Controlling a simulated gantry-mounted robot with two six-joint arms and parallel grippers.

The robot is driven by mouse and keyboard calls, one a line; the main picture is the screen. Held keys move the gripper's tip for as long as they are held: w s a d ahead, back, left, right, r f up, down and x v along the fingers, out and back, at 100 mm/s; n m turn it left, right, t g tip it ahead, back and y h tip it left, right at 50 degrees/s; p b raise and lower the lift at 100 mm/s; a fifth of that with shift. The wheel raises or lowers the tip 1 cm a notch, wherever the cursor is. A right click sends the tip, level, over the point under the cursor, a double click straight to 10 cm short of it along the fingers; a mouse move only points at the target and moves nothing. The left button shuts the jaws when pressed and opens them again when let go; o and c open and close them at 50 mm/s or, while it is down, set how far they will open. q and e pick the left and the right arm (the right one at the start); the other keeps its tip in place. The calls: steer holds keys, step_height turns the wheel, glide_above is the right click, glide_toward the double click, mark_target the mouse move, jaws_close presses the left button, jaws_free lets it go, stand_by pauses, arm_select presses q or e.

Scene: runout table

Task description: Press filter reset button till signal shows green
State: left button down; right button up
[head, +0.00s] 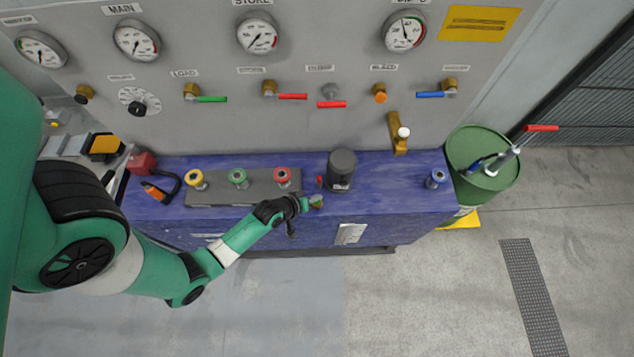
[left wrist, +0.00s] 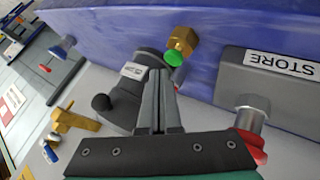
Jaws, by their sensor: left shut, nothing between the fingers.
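The dark grey filter canister (head: 342,168) stands on the blue bench, right of the manifold block. In the left wrist view the canister (left wrist: 128,88) carries a white label and is partly hidden by my fingers. A brass hex fitting with a green face (left wrist: 175,59) sits beside it; in the head view a small green signal (head: 317,201) shows at the bench's front edge. A small red part (head: 319,181) stands between canister and manifold. My left gripper (head: 304,204) is shut and empty close to the green signal; its fingers (left wrist: 161,76) point towards the fitting. I cannot tell whether they touch anything.
The manifold block (head: 222,193) bears yellow, green and red couplings; its STORE end shows in the left wrist view. A blue coupling (head: 436,179) stands at the bench's right end. The panel behind holds gauges and valve levers. A green drum (head: 482,152) stands to the right.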

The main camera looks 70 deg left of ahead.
arm_select(q)
steer(key=shift+f, duration=0.4)
steer(key=shift+f+b, duration=0.45)
steer(key=shift+b, duration=0.1)
stand_by(0.4)
stand_by(0.3)
steer(key=shift+r+p, duration=0.9)
steer(key=shift+p, duration=0.05)
step_height(320, 180, up, 5)
steer(key=p, duration=0.5)
steer(key=shift+r, duration=0.1)
